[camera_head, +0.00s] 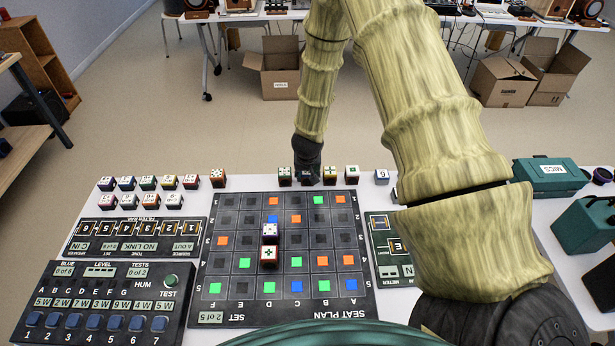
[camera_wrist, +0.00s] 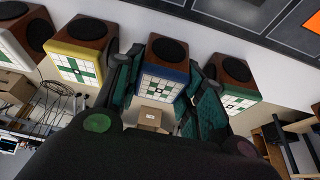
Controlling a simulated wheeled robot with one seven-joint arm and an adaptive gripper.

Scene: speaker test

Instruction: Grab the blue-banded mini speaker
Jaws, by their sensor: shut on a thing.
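The blue-banded mini speaker (camera_wrist: 163,82) shows in the wrist view with a wooden top, a dark round cone and a white face with a green pattern. My gripper (camera_head: 308,168) is at the far edge of the white table in the head view, in the row of small speakers. Its dark teal fingers stand on both sides of the blue-banded speaker and are shut on it. In the head view the gripper hides most of that speaker. I cannot tell whether it is lifted.
A yellow-banded speaker (camera_wrist: 78,62) and a green-banded speaker (camera_wrist: 238,100) stand close on either side. The seat plan board (camera_head: 228,288) bears coloured squares and two speakers (camera_head: 269,254). A control panel (camera_head: 110,300) lies left. Teal cases (camera_head: 546,178) stand right.

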